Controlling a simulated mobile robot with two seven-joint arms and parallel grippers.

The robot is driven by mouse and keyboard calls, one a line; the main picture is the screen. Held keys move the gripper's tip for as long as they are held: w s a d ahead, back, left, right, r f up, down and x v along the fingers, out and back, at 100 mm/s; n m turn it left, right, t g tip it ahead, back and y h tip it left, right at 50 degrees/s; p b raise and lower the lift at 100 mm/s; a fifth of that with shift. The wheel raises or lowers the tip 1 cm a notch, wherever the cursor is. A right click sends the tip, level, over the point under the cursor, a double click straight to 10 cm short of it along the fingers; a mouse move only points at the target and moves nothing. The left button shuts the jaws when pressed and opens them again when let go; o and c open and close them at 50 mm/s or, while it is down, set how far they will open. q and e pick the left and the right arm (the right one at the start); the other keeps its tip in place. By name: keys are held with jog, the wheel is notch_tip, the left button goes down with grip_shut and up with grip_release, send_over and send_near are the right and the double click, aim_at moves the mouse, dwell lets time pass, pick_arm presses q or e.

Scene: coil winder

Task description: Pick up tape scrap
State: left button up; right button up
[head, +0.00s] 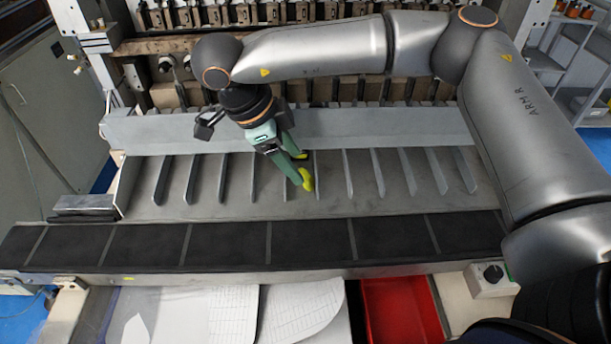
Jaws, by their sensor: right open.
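My right gripper (304,168) reaches in from the upper right and points down to the right over the sloping metal tray of the coil winder (330,207). Its green fingers with yellow-green tips are apart, and I see nothing held between them. I cannot clearly make out a tape scrap near the fingers; the gripper may hide part of the tray there. A tiny yellow spot (127,279) shows on the front metal edge at left, too small to identify. My left gripper is not in view.
Upright metal dividers (350,173) split the tray into several slots. A dark padded strip (310,240) runs along its front. Below are white sheets (235,312), a red bin (400,312) and a black knob (493,273). A grey bar (400,124) crosses behind the tray.

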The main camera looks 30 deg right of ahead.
aim_at(304, 176)
jog(key=shift+p+x, duration=0.5)
jog(key=shift+x, duration=2.3)
jog(key=shift+w, duration=0.1)
jog(key=c, duration=1)
